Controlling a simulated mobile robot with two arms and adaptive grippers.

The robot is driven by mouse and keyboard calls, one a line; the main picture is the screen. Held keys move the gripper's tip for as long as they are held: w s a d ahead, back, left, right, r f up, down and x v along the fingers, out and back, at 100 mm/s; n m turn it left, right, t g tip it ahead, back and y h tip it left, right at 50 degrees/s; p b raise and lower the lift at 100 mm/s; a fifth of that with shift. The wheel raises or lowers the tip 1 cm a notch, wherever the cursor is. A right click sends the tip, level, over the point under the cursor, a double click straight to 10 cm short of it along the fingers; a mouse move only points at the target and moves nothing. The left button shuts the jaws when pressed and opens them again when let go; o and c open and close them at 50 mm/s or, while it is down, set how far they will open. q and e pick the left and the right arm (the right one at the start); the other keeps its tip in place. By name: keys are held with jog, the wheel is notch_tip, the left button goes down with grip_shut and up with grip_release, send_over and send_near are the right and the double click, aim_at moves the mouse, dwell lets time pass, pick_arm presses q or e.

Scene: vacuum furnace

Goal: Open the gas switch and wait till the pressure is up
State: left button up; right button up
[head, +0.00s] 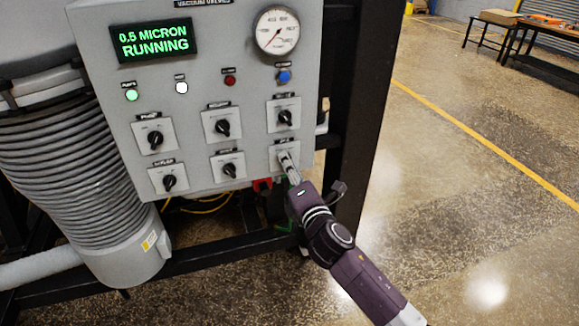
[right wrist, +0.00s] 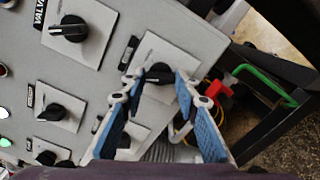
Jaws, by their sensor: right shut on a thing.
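The grey control panel (head: 200,100) has several black rotary switches on pale square plates. My right gripper (head: 286,158) reaches up from the lower right to the lower-right switch plate (head: 276,150). In the right wrist view, its blue-padded fingers (right wrist: 167,78) stand on both sides of that plate's black knob (right wrist: 150,72), and the gripper is shut on it. The knob is largely hidden in the head view. The switch labels are too small to read, so I cannot tell which is the gas switch. The green display (head: 153,40) reads "0.5 MICRON RUNNING". My left gripper is not in view.
A round pressure gauge (head: 278,31) sits at the panel's top right, above a blue button (head: 284,76). A green lamp (head: 131,95) is lit at left. A ribbed grey hose (head: 65,150) stands left of the panel. The floor at right is open.

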jog(key=m, duration=1.1)
jog(key=shift+p, duration=0.3)
jog(key=shift+f+m, duration=0.1)
jog(key=shift+m, duration=0.2)
jog(key=o, duration=1.1)
jog(key=shift+o, duration=0.2)
jog(key=v, duration=1.2)
